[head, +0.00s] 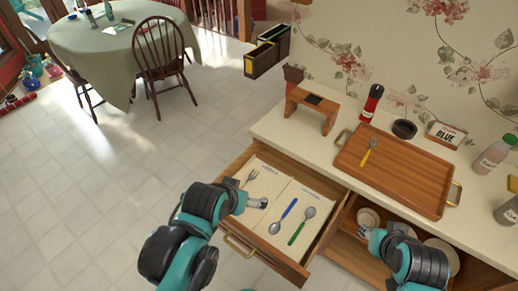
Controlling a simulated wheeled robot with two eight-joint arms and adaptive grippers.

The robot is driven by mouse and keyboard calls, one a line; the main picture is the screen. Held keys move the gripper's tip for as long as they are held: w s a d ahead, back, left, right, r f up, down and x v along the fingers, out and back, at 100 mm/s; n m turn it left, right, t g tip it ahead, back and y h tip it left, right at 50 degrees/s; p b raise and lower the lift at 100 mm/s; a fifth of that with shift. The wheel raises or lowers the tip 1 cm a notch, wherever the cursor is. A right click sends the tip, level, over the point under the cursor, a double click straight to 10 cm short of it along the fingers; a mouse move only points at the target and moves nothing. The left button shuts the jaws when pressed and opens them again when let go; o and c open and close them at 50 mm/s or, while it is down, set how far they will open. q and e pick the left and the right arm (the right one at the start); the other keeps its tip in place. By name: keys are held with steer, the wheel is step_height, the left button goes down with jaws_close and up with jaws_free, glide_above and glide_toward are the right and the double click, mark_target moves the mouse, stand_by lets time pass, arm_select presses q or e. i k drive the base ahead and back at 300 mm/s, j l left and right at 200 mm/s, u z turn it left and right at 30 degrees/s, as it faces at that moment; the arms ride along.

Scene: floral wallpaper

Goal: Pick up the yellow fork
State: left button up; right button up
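The yellow fork (369,150) lies on the wooden tray (415,185) on the counter, its yellow handle toward the near side and its tines toward the back wall. My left gripper (262,203) hangs over the open drawer, to the left of the tray and well apart from the fork. My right gripper (365,233) is in front of the counter by the open lower cabinet, nearer to me than the tray and apart from the fork. Both grippers are small in view and I cannot tell whether their fingers are open or shut.
The open drawer (325,232) holds a grey fork (248,179), a blue-handled spoon (284,214) and a green-handled spoon (302,224). A red bottle (371,103), dark bowl (404,129) and small wooden stand (312,105) stand around the tray. Dishes (368,217) sit in the cabinet.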

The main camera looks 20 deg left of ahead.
mark_target(372, 144)
steer(key=i+l+z, duration=0.1)
steer(key=l, duration=0.3)
steer(key=i+l+z, duration=0.1)
steer(key=l, duration=0.25)
steer(key=i+l, duration=0.15)
steer(key=l, duration=0.2)
steer(key=i+l+z, duration=0.15)
steer(key=l, duration=0.2)
steer(key=i+l+z, duration=0.1)
steer(key=l, duration=0.25)
